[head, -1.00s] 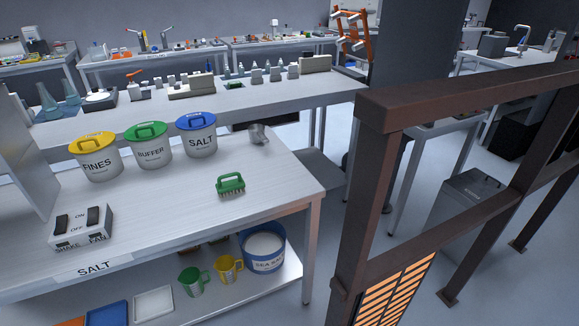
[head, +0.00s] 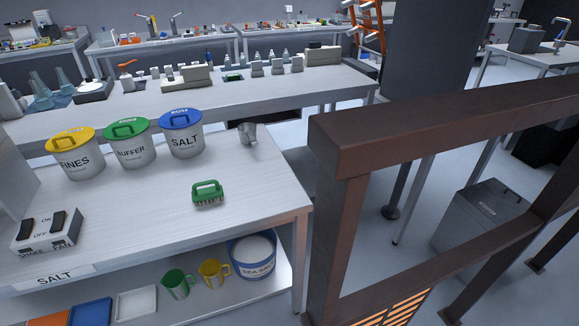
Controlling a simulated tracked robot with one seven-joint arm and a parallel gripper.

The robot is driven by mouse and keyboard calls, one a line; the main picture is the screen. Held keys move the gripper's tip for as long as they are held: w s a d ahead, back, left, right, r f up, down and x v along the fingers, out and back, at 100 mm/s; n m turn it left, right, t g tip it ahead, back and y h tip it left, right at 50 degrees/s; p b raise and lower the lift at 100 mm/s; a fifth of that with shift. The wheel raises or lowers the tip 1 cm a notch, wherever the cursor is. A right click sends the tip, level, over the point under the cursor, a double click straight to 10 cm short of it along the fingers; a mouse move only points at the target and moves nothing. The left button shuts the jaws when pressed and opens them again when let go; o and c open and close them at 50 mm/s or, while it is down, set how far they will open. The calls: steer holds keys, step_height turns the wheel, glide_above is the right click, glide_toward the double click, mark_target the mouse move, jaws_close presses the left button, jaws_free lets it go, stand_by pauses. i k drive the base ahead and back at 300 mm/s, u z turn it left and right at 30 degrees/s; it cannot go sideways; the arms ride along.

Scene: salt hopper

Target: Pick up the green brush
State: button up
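The green brush (head: 208,193) rests bristles down on the light metal bench (head: 245,205), near its right part. Its green arched handle faces up and nothing touches it. My gripper is not in view.
Lidded buckets marked FINES (head: 76,155), BUFFER (head: 131,145) and SALT (head: 182,135) stand behind the brush. A grey metal cup (head: 248,133) lies to its right rear. A switch box (head: 47,232) sits at left. A brown metal frame (head: 345,190) stands close at right.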

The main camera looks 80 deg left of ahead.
mark_target(210, 193)
steer(key=z, duration=0.3)
steer(key=k, duration=2.2)
steer(key=u, duration=1.55)
steer(key=i, duration=1.15)
steer(key=u, duration=0.05)
